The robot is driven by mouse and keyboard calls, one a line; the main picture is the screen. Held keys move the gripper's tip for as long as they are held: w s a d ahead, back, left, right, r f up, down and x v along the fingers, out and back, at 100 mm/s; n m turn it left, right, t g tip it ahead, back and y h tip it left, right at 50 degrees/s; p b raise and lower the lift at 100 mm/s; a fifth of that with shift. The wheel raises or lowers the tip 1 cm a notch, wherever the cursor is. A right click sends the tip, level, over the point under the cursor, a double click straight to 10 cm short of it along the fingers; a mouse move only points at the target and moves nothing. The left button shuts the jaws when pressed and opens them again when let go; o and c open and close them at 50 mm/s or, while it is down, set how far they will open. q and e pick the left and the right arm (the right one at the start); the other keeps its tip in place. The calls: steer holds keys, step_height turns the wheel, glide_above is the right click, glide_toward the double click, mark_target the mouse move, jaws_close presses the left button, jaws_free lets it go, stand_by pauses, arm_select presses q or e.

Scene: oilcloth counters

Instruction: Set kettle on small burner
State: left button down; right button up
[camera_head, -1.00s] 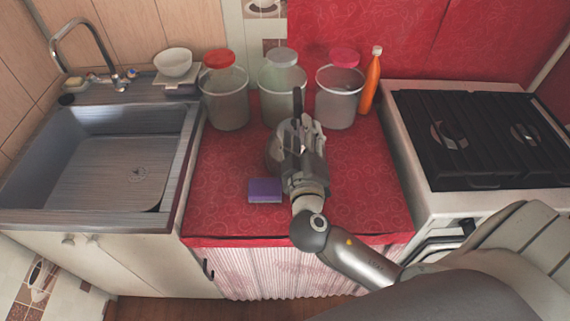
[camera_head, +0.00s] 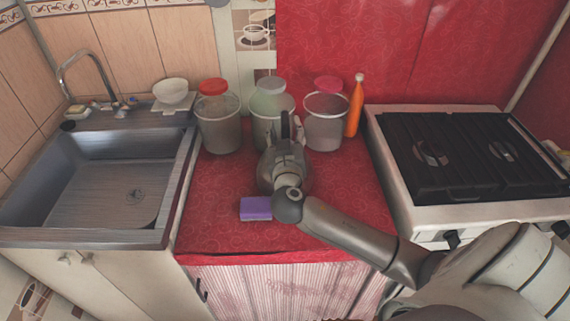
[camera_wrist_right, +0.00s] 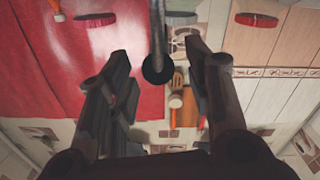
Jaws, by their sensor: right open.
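The grey metal kettle (camera_head: 265,172) stands on the red-covered counter, largely hidden behind my right gripper and wrist; its dark upright handle rises above them. My right gripper (camera_head: 287,145) is at the kettle's handle. In the right wrist view the two fingers (camera_wrist_right: 160,88) are spread, with a dark handle part (camera_wrist_right: 158,62) between them and gaps on both sides. The stove (camera_head: 470,208) is to the right; two burners show, a left one (camera_head: 430,153) and a right one (camera_head: 502,150). I cannot tell which is smaller. My left gripper is out of view.
Several jars and a bottle stand behind the kettle: a red-lidded jar (camera_head: 218,125), a middle jar (camera_head: 262,105), a pink-lidded jar (camera_head: 326,125) and an orange bottle (camera_head: 355,108). A purple sponge (camera_head: 256,209) lies at front left. The sink (camera_head: 110,190) is left. The stove top looks clear.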

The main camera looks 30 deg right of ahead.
mark_target(285, 117)
steer(key=p+x, duration=0.1)
steer(key=x, duration=0.2)
steer(key=shift+w+d, duration=0.2)
steer(key=shift+d, duration=0.05)
steer(key=shift+w+d+f+p, duration=0.1)
steer(key=shift+w+d+p, duration=0.2)
steer(key=shift+w, duration=0.25)
jaws_close()
